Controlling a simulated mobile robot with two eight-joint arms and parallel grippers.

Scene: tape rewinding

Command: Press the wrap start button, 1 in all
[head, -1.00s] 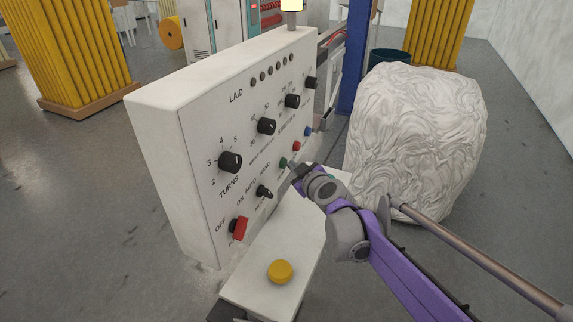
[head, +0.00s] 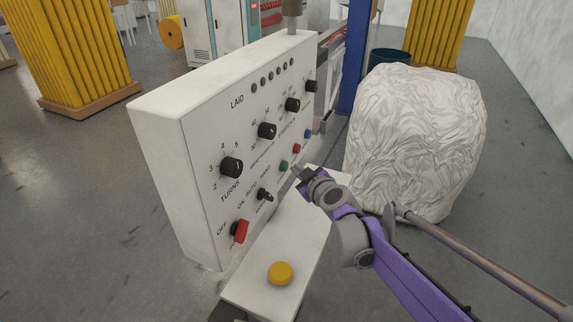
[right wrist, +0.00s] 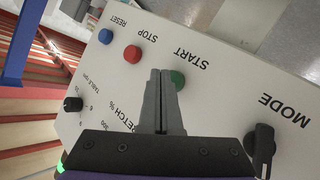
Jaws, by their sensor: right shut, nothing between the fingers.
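The green start button (head: 283,166) is on the white control panel (head: 200,125), in the lower row of controls. It also shows in the right wrist view (right wrist: 179,80) beside the word START, partly hidden by a fingertip. My right gripper (head: 294,171) is shut and empty, with its fingertips just right of the green button in the head view. In the right wrist view the closed fingers (right wrist: 160,73) overlap the button's left edge. I cannot tell for sure whether they touch it. My left gripper is not in view.
A red stop button (right wrist: 132,54) and a blue reset button (right wrist: 105,36) sit close by. The black mode knob (right wrist: 262,146) is on the other side. A yellow button (head: 280,272) tops a white box below the panel. A large white wrapped bundle (head: 415,140) stands right.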

